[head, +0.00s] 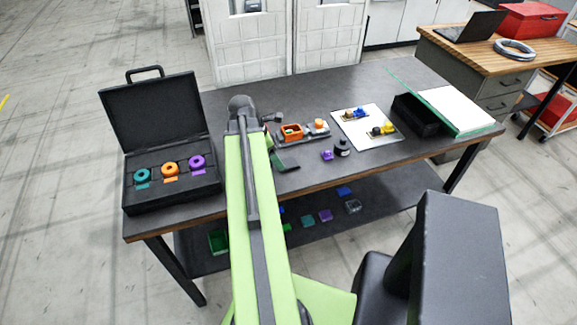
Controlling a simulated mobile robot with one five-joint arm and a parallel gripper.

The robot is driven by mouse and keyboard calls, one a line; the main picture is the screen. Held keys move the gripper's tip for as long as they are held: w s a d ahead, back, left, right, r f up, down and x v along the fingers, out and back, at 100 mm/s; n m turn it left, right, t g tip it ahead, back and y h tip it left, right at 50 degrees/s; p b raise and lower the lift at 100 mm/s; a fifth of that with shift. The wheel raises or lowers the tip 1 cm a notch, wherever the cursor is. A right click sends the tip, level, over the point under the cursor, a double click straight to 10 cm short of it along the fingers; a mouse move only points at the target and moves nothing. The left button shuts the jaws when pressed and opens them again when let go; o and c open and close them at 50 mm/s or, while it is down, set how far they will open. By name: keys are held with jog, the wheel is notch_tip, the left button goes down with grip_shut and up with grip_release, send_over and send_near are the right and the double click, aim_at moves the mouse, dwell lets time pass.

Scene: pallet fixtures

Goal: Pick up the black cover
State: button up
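No single thing is clearly the black cover. A small black piece (342,147) stands on the dark workbench beside a purple block, and a larger black open box (416,116) sits further right; I cannot tell if either is the cover. My green arm reaches up over the bench's front edge. Its far end hides part of the bench. My gripper (284,163) seems to be the dark part just right of the arm, left of the small black piece and apart from it. Its fingers are too small and dark to tell open from shut.
A black case (131,193) with its lid up holds teal, orange and purple rings at left. A dark fixture (318,136) carries an orange box. A white sheet (352,133) holds yellow and blue parts. Small blocks lie on the lower shelf (300,238).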

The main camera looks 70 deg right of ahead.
aim_at(288, 164)
jog(key=b+x, duration=0.3)
jog(key=x, duration=0.2)
jog(key=shift+b, duration=0.35)
jog(key=shift+r, duration=0.2)
jog(key=c, duration=1.4)
jog(key=shift+r, duration=0.1)
